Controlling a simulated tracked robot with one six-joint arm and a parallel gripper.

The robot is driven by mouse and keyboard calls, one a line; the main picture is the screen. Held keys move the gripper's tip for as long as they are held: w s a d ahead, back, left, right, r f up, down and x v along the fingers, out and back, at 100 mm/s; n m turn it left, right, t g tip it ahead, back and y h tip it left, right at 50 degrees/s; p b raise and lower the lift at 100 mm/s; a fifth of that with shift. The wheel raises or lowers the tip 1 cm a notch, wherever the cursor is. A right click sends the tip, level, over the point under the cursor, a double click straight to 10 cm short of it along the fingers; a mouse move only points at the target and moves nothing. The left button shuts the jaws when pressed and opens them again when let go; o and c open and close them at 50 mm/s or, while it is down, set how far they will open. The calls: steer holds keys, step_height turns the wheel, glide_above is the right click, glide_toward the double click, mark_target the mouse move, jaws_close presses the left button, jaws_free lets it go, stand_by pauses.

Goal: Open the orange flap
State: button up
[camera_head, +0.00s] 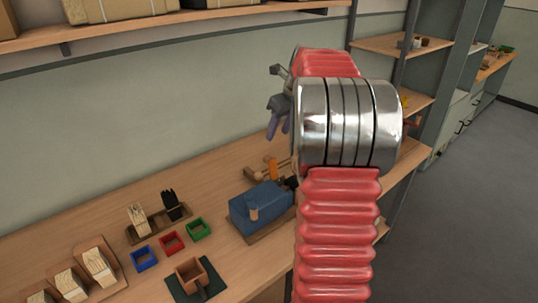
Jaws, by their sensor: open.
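A blue box-shaped machine (262,208) stands on a wooden base on the bench, left of my red and silver arm. A small orange part (272,168) shows just behind it; it may be the orange flap, but it is too small to tell whether it is open or shut. My gripper (279,126), grey with purplish fingers, hangs in the air above and behind the machine, partly hidden by my arm. It is open, and nothing shows between its fingers. It looks apart from the orange part. My arm hides what lies right of the machine.
Blue (144,258), red (172,243) and green (199,229) square frames lie left of the machine. A brown box (191,272) sits on a dark green mat. Wooden blocks (98,264) stand front left, and a bristle holder (160,224) stands behind. A shelf (180,22) hangs above.

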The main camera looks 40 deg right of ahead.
mark_target(268, 157)
steer(key=x, duration=1.3)
steer(key=shift+f, duration=0.2)
steer(key=shift+c, duration=0.6)
jaws_close()
